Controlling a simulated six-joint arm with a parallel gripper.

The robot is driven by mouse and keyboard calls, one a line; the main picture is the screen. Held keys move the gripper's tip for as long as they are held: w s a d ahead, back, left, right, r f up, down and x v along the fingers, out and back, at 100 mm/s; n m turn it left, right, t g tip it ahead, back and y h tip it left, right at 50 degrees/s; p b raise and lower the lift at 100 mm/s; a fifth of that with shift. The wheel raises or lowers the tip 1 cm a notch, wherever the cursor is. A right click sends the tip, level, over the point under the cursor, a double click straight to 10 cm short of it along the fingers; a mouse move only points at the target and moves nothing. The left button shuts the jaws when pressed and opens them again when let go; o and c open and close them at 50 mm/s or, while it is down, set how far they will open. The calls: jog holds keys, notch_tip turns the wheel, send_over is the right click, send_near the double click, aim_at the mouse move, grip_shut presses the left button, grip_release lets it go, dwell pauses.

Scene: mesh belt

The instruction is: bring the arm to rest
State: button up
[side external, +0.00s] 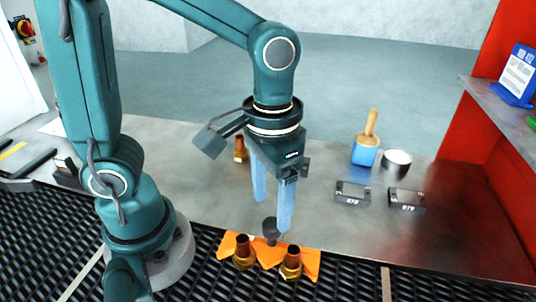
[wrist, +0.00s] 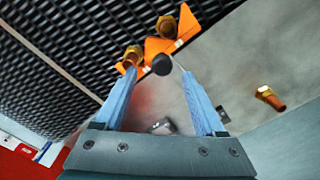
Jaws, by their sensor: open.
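My gripper (side external: 272,208) is open, pointing down above the metal table (side external: 325,235), with its two blue fingers apart and nothing between them. In the wrist view the fingers (wrist: 159,78) frame a dark round-headed piece (wrist: 162,65). That piece (side external: 270,230) stands at the orange holder (side external: 312,264), just below the fingertips; whether a finger touches it I cannot tell. Two brass fittings (side external: 243,252) (side external: 291,262) stand upright at the holder, either side of it.
Another brass fitting (side external: 240,150) stands behind my gripper. To the right are two dark labelled blocks (side external: 352,193) (side external: 406,200), a wooden-handled blue item (side external: 365,152) and a round tin (side external: 397,162). A red wall (side external: 462,128) bounds the right; black mesh belt (side external: 350,285) runs along the front.

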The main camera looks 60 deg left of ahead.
jog(key=a+r+t, duration=0.1)
jog(key=a+r+n, duration=0.1)
jog(key=r, duration=0.1)
jog(key=shift+w+t, duration=0.2)
jog(key=shift+t, duration=0.2)
jog(key=shift+s+a+r+m+t, duration=0.15)
jog(key=shift+s+a+r+t, duration=0.2)
jog(key=shift+s+a+t, duration=0.25)
jog(key=shift+s+a+r+m+t, duration=0.2)
jog(key=shift+s+a+r+t, duration=0.2)
jog(key=shift+a+t, duration=0.25)
jog(key=shift+s+a+r+m+t, duration=0.15)
jog(key=shift+s+a+r+t, duration=0.2)
jog(key=shift+s+a+t, duration=0.25)
